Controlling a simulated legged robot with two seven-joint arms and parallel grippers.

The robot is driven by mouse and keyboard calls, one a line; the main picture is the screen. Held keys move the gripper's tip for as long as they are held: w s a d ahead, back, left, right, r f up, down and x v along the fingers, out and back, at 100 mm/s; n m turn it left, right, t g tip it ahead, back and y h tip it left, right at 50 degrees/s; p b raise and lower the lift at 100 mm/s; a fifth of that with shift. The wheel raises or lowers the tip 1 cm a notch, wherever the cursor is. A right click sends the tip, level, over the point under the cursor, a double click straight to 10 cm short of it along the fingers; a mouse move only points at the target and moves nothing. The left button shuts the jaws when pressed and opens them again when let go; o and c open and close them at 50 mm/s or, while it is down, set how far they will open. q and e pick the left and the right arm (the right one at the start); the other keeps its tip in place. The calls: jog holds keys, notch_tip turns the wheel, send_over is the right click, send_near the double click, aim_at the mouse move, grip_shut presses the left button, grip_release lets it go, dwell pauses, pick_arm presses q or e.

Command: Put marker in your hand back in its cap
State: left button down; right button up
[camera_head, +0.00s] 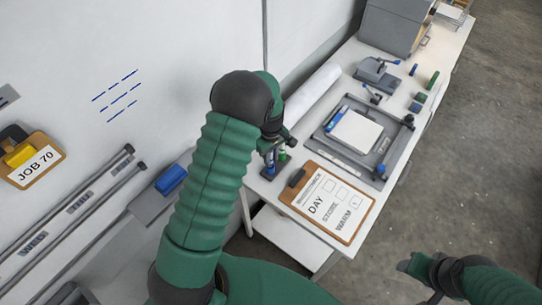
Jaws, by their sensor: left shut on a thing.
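My left arm reaches up from the bottom, and its gripper (272,148) is at the table's near left corner, partly hidden behind its own wrist. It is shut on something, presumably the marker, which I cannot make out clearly. Just below it, small upright blue (269,168) and green (283,156) pieces stand at the table edge; I cannot tell which is cap or marker, or whether they touch the gripper. My right gripper (412,266) is low at the right, away from the table, and its fingers are not clear.
A clipboard (347,228) marked DAY lies beside the left gripper. Behind it are a grey framed tray (382,165) with white sheets and a white roll (313,92). A whiteboard (180,50) with blue strokes stands at left, with a blue block (171,179) on its ledge.

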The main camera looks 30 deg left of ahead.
pick_arm(q)
jog(key=shift+f+b, duration=0.5)
jog(key=shift+f, duration=0.4)
jog(key=c, duration=1.2)
grip_release()
jog(key=shift+r, duration=0.4)
notch_tip(320, 180, up, 16)
jog(key=b, duration=0.3)
jog(key=s+d+f+m+t+b, duration=0.1)
jog(key=s+d+f+m+b, duration=0.3)
jog(key=s+f+m, duration=0.3)
jog(key=s+d+f+m+t+b, duration=0.1)
jog(key=s+d+f+m+b, duration=0.3)
jog(key=s+d+f+m, duration=0.3)
jog(key=shift+s+f+t, duration=0.3)
jog(key=shift+s+f, duration=0.1)
jog(key=shift+s, duration=0.35)
